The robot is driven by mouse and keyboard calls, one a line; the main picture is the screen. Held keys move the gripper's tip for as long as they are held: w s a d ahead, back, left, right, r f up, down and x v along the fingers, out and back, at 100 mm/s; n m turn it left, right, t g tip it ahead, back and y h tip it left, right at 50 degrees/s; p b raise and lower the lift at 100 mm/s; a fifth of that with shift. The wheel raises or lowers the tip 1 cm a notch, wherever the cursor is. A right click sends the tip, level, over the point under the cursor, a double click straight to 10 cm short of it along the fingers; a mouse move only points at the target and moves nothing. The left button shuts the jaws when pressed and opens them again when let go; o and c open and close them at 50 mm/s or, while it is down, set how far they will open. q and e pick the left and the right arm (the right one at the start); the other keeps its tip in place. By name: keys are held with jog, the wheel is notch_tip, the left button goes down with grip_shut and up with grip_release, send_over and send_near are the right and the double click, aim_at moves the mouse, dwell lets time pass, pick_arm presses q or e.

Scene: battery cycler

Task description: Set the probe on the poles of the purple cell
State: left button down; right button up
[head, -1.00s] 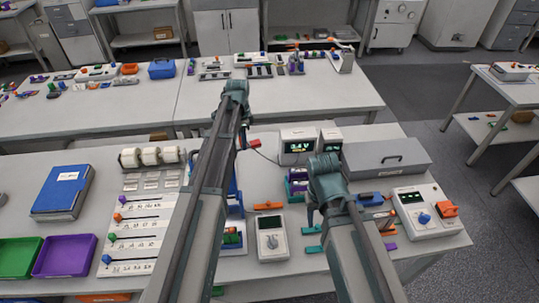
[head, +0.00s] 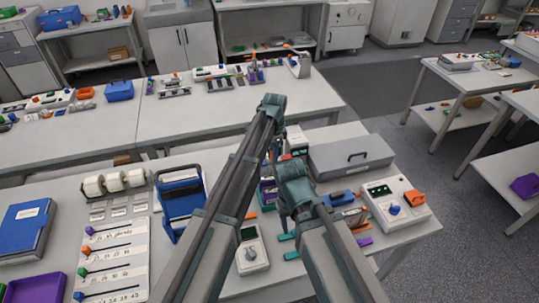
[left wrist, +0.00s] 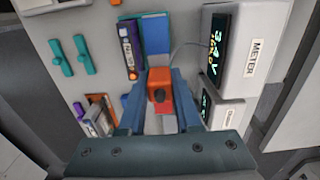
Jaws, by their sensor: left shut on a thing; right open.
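My left gripper (left wrist: 160,88) is shut on the orange-red probe (left wrist: 160,92), seen between its fingers in the left wrist view. In that view the purple cell (left wrist: 128,48), dark-bodied with a purple end, lies just beyond and left of the probe, beside a blue block (left wrist: 156,35). A gap shows between probe and cell; whether they differ in height I cannot tell. In the head view my left gripper (head: 274,135) is over the table near the meter, its fingers mostly hidden. My right gripper (head: 292,208) is open, lower in the picture, fingertips partly hidden.
The meter (left wrist: 232,45) stands right of the probe, with a cable at its left. Teal pieces (left wrist: 70,57) lie at the left. In the head view a grey case (head: 350,152), a cycler box (head: 410,212) and a blue rack (head: 181,203) crowd the table around my arms.

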pick_arm(q)
jog(key=shift+f+b, duration=2.7)
jog(key=shift+f, duration=0.1)
jog(key=shift+f+b, duration=0.65)
jog(key=shift+b, duration=0.05)
notch_tip(320, 180, up, 7)
jog(key=p, duration=0.7)
jog(key=shift+r, duration=0.1)
dwell(0.5)
